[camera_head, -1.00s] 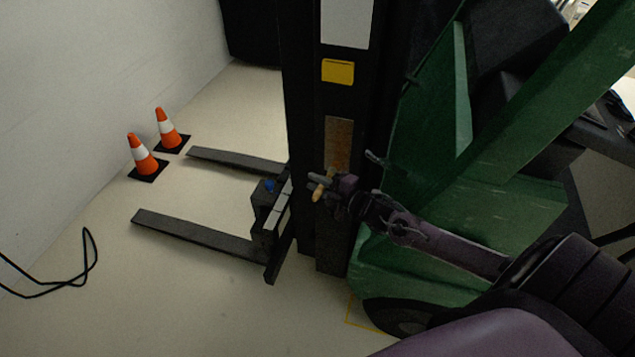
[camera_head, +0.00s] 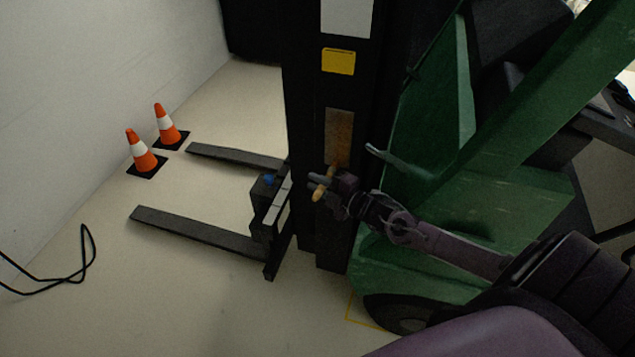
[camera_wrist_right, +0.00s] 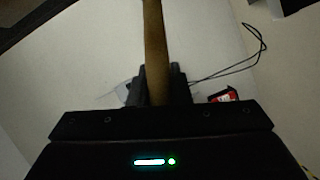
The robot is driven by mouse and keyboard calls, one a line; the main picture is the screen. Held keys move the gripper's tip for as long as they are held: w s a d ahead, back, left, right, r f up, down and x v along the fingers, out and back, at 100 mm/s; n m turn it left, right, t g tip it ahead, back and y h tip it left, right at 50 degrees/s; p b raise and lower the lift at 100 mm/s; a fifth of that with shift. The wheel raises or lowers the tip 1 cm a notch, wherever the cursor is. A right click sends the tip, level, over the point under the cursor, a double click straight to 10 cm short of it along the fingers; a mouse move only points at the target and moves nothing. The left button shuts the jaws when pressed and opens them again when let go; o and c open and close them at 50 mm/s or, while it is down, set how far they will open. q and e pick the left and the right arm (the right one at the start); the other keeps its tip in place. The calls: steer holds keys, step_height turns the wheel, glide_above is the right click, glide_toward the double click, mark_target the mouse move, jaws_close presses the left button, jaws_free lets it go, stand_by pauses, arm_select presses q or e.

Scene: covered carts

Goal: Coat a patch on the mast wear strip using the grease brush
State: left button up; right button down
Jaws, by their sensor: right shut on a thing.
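The mast wear strip (camera_head: 339,137) is a brownish vertical patch on the dark mast, below a yellow label. My right gripper (camera_head: 322,184) is just below the strip in the head view, shut on the grease brush (camera_head: 319,193). Only a small tan part of the brush shows there. In the right wrist view the brush's tan wooden handle (camera_wrist_right: 155,45) runs up from between the fingers (camera_wrist_right: 158,88) and out of the top edge. The bristles cannot be made out. Whether brush and mast touch cannot be told. My left gripper is not in view.
The green forklift body (camera_head: 450,230) stands right of the mast, close to my right arm. Two forks (camera_head: 200,234) reach left over the floor. Two orange cones (camera_head: 141,152) stand by the wall. A black cable (camera_head: 85,262) lies at far left.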

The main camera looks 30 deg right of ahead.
steer(key=shift+f, duration=0.4)
steer(key=shift+w+a, duration=0.1)
steer(key=shift+w, duration=0.05)
steer(key=shift+w+a+b, duration=0.2)
steer(key=shift+w+b, duration=0.05)
steer(key=shift+b, duration=0.05)
steer(key=shift+r, duration=0.15)
steer(key=shift+r+p, duration=1.5)
steer(key=shift+r, duration=0.15)
